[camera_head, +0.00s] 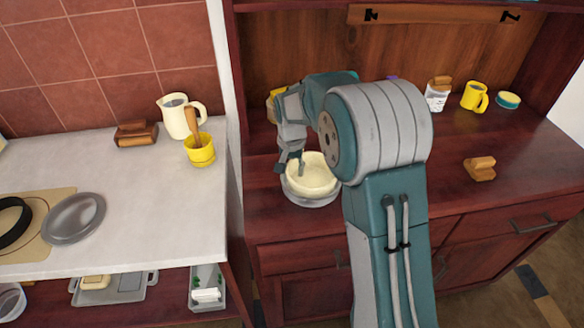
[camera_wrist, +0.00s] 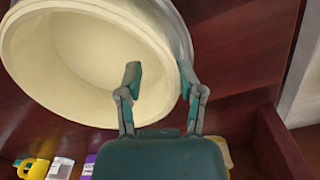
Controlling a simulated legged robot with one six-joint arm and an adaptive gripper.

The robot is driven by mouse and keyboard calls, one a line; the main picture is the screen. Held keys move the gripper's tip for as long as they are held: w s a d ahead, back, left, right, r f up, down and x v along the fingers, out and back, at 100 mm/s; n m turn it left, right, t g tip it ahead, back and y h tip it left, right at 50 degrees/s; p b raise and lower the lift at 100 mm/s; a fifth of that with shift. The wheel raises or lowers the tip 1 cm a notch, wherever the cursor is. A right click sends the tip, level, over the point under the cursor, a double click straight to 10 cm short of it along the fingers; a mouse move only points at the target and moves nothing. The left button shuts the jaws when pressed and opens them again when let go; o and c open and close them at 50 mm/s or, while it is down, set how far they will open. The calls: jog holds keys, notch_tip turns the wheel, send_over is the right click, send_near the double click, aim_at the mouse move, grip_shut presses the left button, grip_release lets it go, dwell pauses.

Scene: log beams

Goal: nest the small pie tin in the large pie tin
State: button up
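The small pie tin (camera_head: 314,178), cream and round, sits upright within the rim of the large grey pie tin (camera_head: 318,201) on the dresser counter. In the wrist view the cream tin (camera_wrist: 85,65) fills the upper left, with a grey rim (camera_wrist: 181,30) beyond its edge. My gripper (camera_head: 291,166) is at the left side of the cream tin. In the wrist view my gripper's fingers (camera_wrist: 158,72) are apart and straddle the cream wall, one over the inside and one outside. A gap shows between them. Whether the cream tin rests fully on the grey tin's bottom is hidden.
On the red-brown counter (camera_head: 440,200), a wooden block (camera_head: 480,168), jar (camera_head: 437,95), yellow mug (camera_head: 475,97) and sponge (camera_head: 508,100) stand to the right. The left white counter (camera_head: 120,190) holds a pitcher (camera_head: 178,116), yellow pot (camera_head: 201,152) and grey plate (camera_head: 75,219).

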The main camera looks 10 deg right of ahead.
notch_tip(320, 180, up, 12)
jog(key=shift+a, duration=0.2)
dwell(0.4)
jog(key=shift+w, duration=0.1)
dwell(0.4)
